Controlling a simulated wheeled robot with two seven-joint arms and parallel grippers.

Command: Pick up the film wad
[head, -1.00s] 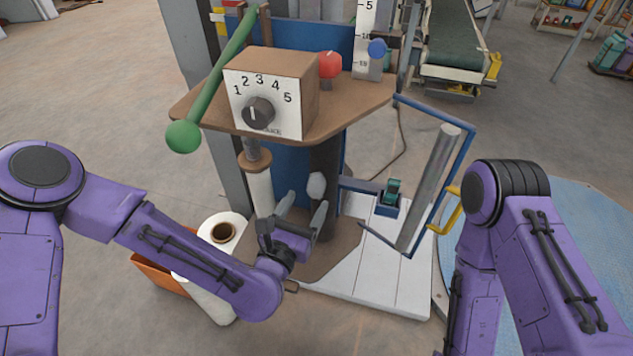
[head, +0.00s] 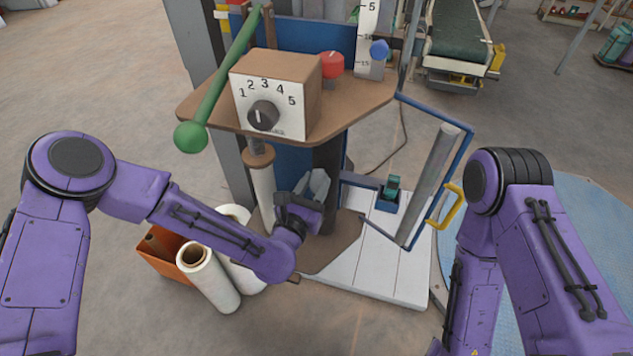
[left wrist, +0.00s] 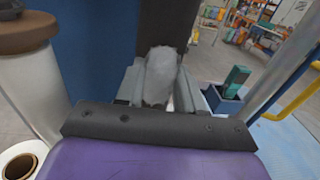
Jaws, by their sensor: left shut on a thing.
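The film wad is a pale grey-white lump, best seen in the left wrist view (left wrist: 160,76), where it sits between the two grey fingers in front of the machine's dark column. My left gripper (head: 312,188) is shut on the wad, in front of the column and below the dial box. In the head view the fingers and the wad overlap and are hard to tell apart. My right arm comes down at the right of the head view, and its gripper is out of the picture.
The brown shelf (head: 350,112) with the dial box (head: 275,92) and green lever (head: 215,85) overhangs my left gripper. White film rolls (head: 212,282) and an orange bin (head: 160,262) stand left. A blue frame with a grey roller (head: 430,185) stands right. The white platform (head: 375,270) has clear room.

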